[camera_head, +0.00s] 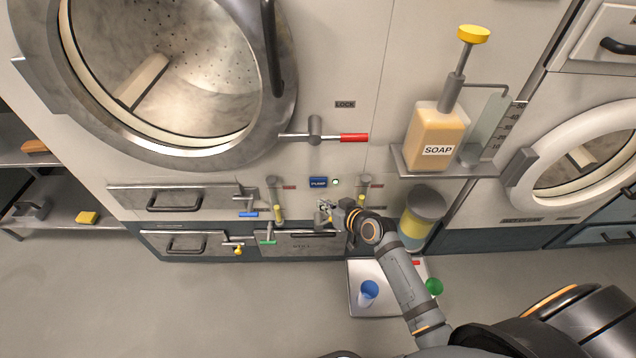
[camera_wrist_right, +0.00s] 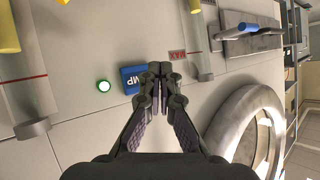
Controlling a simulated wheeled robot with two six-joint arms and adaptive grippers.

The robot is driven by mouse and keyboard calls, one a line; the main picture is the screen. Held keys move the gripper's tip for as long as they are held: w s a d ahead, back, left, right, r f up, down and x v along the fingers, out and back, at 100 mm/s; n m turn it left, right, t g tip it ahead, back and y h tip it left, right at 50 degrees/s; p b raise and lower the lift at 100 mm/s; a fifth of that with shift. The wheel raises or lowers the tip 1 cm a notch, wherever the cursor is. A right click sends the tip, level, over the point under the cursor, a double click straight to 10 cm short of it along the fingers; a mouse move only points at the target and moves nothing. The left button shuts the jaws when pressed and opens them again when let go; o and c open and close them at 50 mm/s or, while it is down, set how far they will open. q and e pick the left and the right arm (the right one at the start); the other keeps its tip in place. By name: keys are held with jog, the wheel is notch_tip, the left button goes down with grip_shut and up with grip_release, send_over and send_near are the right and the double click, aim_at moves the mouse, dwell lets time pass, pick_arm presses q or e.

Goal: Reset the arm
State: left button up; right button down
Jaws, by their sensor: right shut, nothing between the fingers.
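My right arm reaches up from the bottom right in the head view. Its gripper (camera_head: 326,216) is near the lower front panel of the large washing machine, below the blue PUMP button (camera_head: 318,183). In the right wrist view the gripper (camera_wrist_right: 158,68) is shut, with its fingertips together and nothing between them. The fingertips overlap the edge of the blue button (camera_wrist_right: 133,80) in that view; I cannot tell if they touch it. My left gripper is not in view.
The large round door (camera_head: 160,80) stands at the upper left. A soap bottle (camera_head: 437,135) sits on a shelf at the right. A yellow-grey canister (camera_head: 420,217) stands beside my arm. A tray (camera_head: 352,300) holds a blue cup (camera_head: 368,292). The floor at left is clear.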

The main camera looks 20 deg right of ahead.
jog(key=shift+f, duration=0.1)
jog(key=s+d+f+m+g+h, duration=0.15)
jog(key=s+d+f+g, duration=0.25)
jog(key=s+f, duration=0.95)
jog(key=s+d+f+g+h, duration=0.35)
jog(key=s+f, duration=0.65)
jog(key=f, duration=0.7)
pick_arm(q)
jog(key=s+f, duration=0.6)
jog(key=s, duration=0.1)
pick_arm(e)
jog(key=s+d+f+g, duration=0.1)
jog(key=s+f, duration=0.2)
jog(key=s, duration=0.5)
jog(key=s+d+f+g, duration=0.2)
jog(key=s+f, duration=0.2)
jog(key=s, duration=0.3)
pick_arm(q)
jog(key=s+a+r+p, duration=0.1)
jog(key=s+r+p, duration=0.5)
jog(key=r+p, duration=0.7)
jog(key=p, duration=0.4)
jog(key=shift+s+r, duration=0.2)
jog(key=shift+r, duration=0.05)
pick_arm(e)
jog(key=s+r, duration=0.3)
jog(key=r, duration=0.4)
jog(key=s+r, duration=0.3)
jog(key=r, duration=0.4)
jog(key=shift+s, duration=0.15)
